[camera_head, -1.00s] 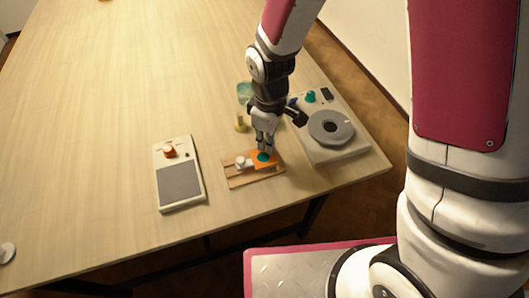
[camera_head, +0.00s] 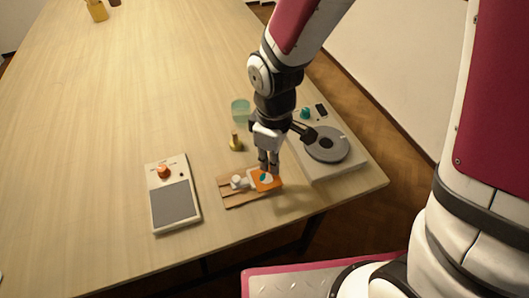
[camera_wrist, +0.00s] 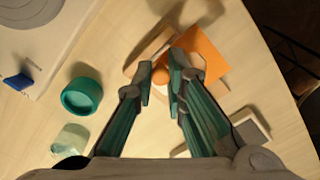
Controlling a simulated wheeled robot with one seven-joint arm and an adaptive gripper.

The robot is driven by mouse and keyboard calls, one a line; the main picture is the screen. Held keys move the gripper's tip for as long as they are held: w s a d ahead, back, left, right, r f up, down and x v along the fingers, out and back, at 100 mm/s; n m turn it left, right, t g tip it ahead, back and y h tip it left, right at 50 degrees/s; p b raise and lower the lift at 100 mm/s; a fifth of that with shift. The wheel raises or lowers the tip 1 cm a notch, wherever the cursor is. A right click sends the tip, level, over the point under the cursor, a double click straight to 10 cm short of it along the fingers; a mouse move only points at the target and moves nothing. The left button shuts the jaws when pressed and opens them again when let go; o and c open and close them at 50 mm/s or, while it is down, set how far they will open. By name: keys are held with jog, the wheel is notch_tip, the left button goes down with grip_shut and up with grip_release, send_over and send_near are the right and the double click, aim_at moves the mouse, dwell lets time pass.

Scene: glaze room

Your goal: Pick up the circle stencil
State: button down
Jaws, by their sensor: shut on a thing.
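The circle stencil is an orange square plate (camera_head: 267,185) over the right end of a small wooden rack (camera_head: 240,200). In the wrist view its orange sheet (camera_wrist: 205,52) lies just beyond my fingertips. My gripper (camera_head: 268,166) points down at it, and its teal fingers (camera_wrist: 161,74) are closed around a small orange-brown part. The stencil looks slightly tilted and overlaps the rack in view; any gap beneath it is hard to judge. A white knobbed piece (camera_head: 239,182) sits on the rack left of the stencil. My fingers hide part of the stencil.
A device with a grey wheel (camera_head: 326,144) stands right of my gripper. A white device with a grey pad (camera_head: 174,203) lies left. A greenish cup (camera_head: 241,107) and a small brass piece (camera_head: 236,143) stand behind the rack.

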jog(key=s+d+r+p, duration=0.1)
jog(key=s+d+p, duration=0.4)
jog(key=s, duration=0.6)
jog(key=shift+s+d+p, duration=0.15)
jog(key=shift+s+p, duration=0.05)
jog(key=shift+p, duration=0.7)
